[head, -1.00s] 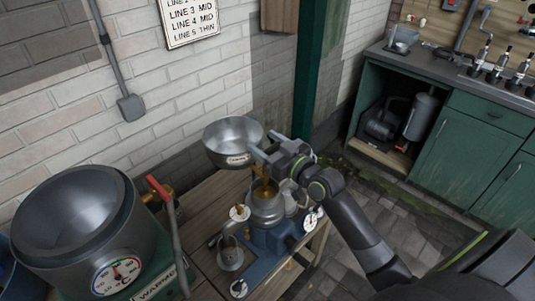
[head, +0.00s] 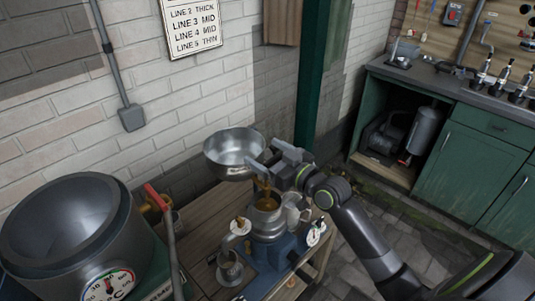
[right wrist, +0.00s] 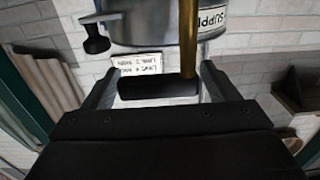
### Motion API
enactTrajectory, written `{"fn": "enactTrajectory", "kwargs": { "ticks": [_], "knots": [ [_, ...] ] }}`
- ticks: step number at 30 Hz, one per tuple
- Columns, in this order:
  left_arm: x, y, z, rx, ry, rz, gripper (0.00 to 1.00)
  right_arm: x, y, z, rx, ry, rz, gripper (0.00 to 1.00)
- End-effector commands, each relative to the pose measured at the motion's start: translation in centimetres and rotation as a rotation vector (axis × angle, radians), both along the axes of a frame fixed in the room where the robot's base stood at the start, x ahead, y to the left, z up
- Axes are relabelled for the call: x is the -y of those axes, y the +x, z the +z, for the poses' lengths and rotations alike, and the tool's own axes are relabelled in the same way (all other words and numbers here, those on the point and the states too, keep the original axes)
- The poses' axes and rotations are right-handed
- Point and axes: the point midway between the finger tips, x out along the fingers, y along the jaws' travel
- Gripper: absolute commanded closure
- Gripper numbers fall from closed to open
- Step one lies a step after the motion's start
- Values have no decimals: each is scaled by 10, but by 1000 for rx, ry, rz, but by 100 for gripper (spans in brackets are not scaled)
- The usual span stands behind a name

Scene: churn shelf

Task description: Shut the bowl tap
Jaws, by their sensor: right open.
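The steel supply bowl (head: 234,152) stands above the bench in the head view, with a label on its front. A brown-gold stream (head: 264,190) shows below it, over the steel cup of the blue-based machine (head: 266,222). My right gripper (head: 266,158) is open at the bowl's right front side. In the right wrist view a labelled metal wall (right wrist: 160,22) fills the top, with a gold vertical strip (right wrist: 188,40) before it. A dark bar (right wrist: 158,88) shows between my fingers; I cannot tell whether it is the tap's handle. The tap is mostly hidden by the gripper. My left gripper is not in view.
A large grey vat (head: 65,225) with a dial and a red-tipped lever (head: 158,197) stands at the left. A green post (head: 310,75) rises behind my right gripper. A green cabinet (head: 470,165) stands at the right, with open floor before it.

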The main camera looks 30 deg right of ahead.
Motion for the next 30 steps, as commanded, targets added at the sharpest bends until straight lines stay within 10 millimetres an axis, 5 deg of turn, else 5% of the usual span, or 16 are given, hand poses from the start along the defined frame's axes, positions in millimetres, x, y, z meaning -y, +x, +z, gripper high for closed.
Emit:
{"fn": "enactTrajectory", "kwargs": {
  "ticks": [8, 30],
  "knots": [
    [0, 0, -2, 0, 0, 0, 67, 6, -14, -2, -3, -3, -1, 19],
    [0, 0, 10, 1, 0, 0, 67, 49, -137, 0, -5, -3, 1, 19]
  ]
}}
